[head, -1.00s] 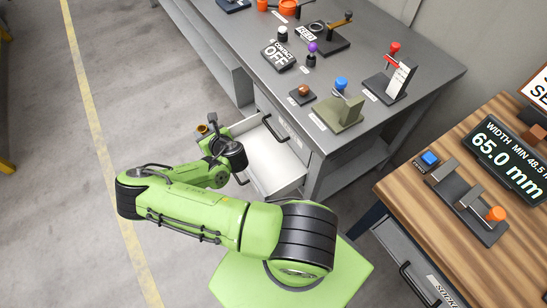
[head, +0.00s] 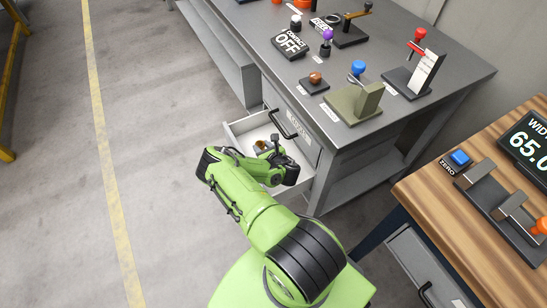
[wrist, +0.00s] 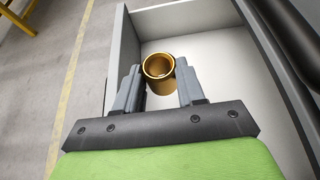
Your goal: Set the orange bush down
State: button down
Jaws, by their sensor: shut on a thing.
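The bush (wrist: 159,68) is a short hollow ring of shiny orange-bronze in the wrist view. My gripper (wrist: 160,80) is shut on it, one grey finger on each side. The bush is upright, its open bore facing the camera. Behind it is the white inside of an open drawer (wrist: 213,52). In the head view, the bush (head: 261,145) shows small at the tip of my gripper (head: 268,148), over the drawer (head: 236,128). I cannot tell whether the bush touches the drawer floor. My wrist hides part of the drawer.
The drawer comes out of a grey bench (head: 400,109). On the bench stand an olive block (head: 353,104), a red-knobbed lever (head: 416,46) and a contact sign (head: 290,45). A wooden-topped table (head: 432,192) with a blue zero button (head: 459,158) is at right.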

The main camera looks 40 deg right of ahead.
notch_tip(320, 180, down, 10)
jog(key=b, duration=0.3)
jog(key=shift+r, duration=0.2)
jog(key=w+d, duration=0.1)
jog(key=w+d+b, duration=0.1)
jog(key=d, duration=0.1)
jog(key=shift+w+d+f+b, duration=0.1)
jog(key=shift+w+d+b, duration=0.1)
jog(key=shift+w+b, duration=0.1)
jog(key=shift+f, duration=0.3)
jog(key=shift+a+r, duration=0.1)
jog(key=shift+r, duration=0.05)
jog(key=c, duration=1.1)
grip_release()
jog(key=shift+f, duration=0.2)
jog(key=o, duration=0.4)
jog(key=shift+r, duration=0.1)
